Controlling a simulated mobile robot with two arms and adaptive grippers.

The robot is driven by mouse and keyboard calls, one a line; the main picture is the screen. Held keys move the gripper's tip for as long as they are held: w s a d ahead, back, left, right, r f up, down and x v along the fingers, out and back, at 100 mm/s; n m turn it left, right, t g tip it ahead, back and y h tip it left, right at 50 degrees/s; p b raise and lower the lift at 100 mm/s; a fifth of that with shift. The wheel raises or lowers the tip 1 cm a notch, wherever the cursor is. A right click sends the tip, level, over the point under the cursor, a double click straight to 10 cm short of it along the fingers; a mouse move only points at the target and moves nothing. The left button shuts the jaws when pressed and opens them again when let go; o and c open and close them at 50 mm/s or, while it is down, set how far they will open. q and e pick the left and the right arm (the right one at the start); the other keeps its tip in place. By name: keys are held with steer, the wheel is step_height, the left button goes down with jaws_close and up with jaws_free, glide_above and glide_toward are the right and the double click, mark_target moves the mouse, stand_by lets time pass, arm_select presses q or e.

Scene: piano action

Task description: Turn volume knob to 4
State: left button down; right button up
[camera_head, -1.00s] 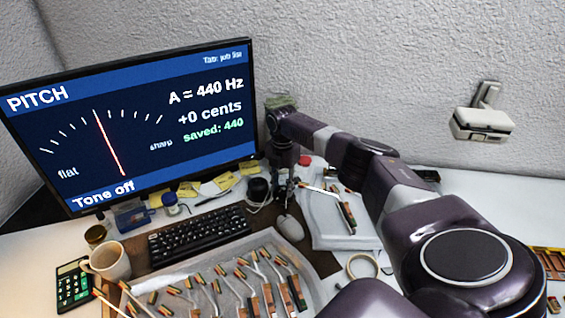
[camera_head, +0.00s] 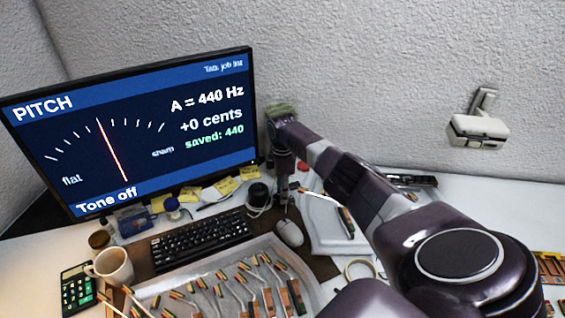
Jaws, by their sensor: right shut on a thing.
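My right gripper (camera_head: 284,203) points down at the desk behind the mouse, at the end of my purple arm. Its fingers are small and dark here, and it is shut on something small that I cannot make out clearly. A volume knob cannot be identified in this view; the gripper and arm cover that spot. A black rounded device (camera_head: 258,193) with a looped cable stands just left of the gripper. The monitor (camera_head: 130,130) reads PITCH, A = 440 Hz, +0 cents, saved: 440 and Tone off. My left gripper is not in view.
A keyboard (camera_head: 201,241) and a mouse (camera_head: 289,233) lie in front. A mug (camera_head: 114,266) and a calculator (camera_head: 77,287) are at left. A tray of piano parts (camera_head: 230,284) fills the front. A tape roll (camera_head: 360,270) lies right of it.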

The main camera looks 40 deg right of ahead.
steer(key=m+p, duration=0.1)
steer(key=m, duration=0.2)
steer(key=shift+r+m, duration=0.1)
steer(key=shift+m, duration=0.3)
steer(key=m+p, duration=0.1)
steer(key=m, duration=0.3)
steer(key=shift+w, duration=0.1)
steer(key=m+p, duration=0.1)
steer(key=m, duration=0.6)
steer(key=shift+m+p, duration=0.3)
steer(key=shift+p, duration=0.05)
steer(key=m, duration=0.3)
steer(key=shift+m, duration=0.4)
steer(key=m, duration=0.3)
steer(key=shift+w+r+m+p, duration=0.1)
steer(key=shift+m+p, duration=0.2)
steer(key=shift+p, duration=0.05)
steer(key=m, duration=0.3)
steer(key=shift+d, duration=0.1)
steer(key=shift+m, duration=2.2)
